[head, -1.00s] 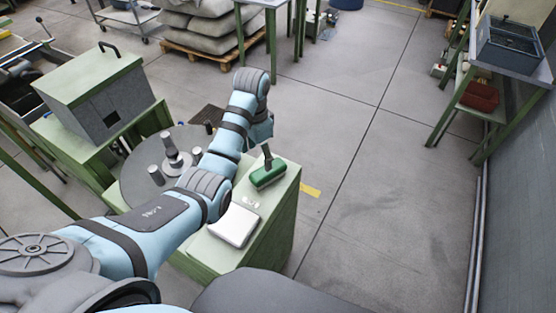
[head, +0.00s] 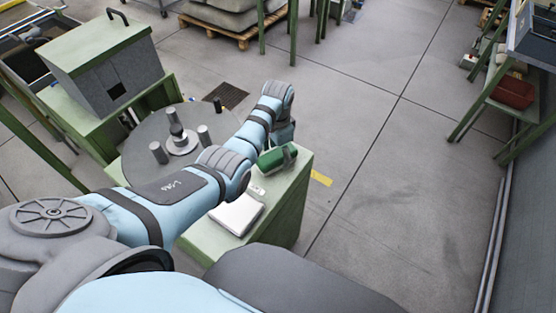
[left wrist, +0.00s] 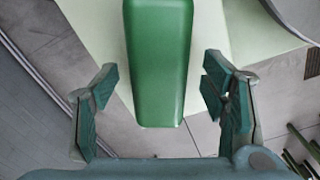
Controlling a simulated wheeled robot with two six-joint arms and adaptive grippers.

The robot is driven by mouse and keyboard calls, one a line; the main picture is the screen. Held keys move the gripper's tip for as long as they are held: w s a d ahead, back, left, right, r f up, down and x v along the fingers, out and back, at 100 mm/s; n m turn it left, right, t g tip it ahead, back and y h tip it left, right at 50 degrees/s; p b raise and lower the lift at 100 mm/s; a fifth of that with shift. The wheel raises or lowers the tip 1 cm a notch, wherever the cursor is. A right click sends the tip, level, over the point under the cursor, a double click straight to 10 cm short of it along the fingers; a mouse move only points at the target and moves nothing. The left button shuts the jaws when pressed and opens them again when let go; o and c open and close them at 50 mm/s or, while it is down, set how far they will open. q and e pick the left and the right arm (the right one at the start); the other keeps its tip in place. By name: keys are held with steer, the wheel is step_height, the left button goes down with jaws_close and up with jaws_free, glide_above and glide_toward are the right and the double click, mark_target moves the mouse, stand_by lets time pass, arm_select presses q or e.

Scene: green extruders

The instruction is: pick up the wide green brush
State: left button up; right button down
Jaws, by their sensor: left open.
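The wide green brush (head: 277,159) lies on the far end of the green-sided bench (head: 273,212) in the head view. In the left wrist view the green brush (left wrist: 159,60) is large and runs down from the top edge between the finger lines. My left gripper (left wrist: 160,105) is open, with one finger on each side of the brush and a gap to it on both sides. In the head view my left gripper (head: 283,143) is at the brush, partly hidden by my wrist. My right gripper is not in view.
A white box-like item (head: 236,214) lies on the same bench, nearer to me. A grey round table (head: 150,133) with several metal cylinders stands left of my arm. A green-lidded grey box (head: 100,62) stands farther left. Floor on the right is open.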

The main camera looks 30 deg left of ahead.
arm_select(q)
steer(key=shift+f, duration=0.35)
steer(key=shift+s+r, duration=0.15)
steer(key=shift+s, duration=0.1)
steer(key=shift+c, duration=0.2)
steer(key=c, duration=1.4)
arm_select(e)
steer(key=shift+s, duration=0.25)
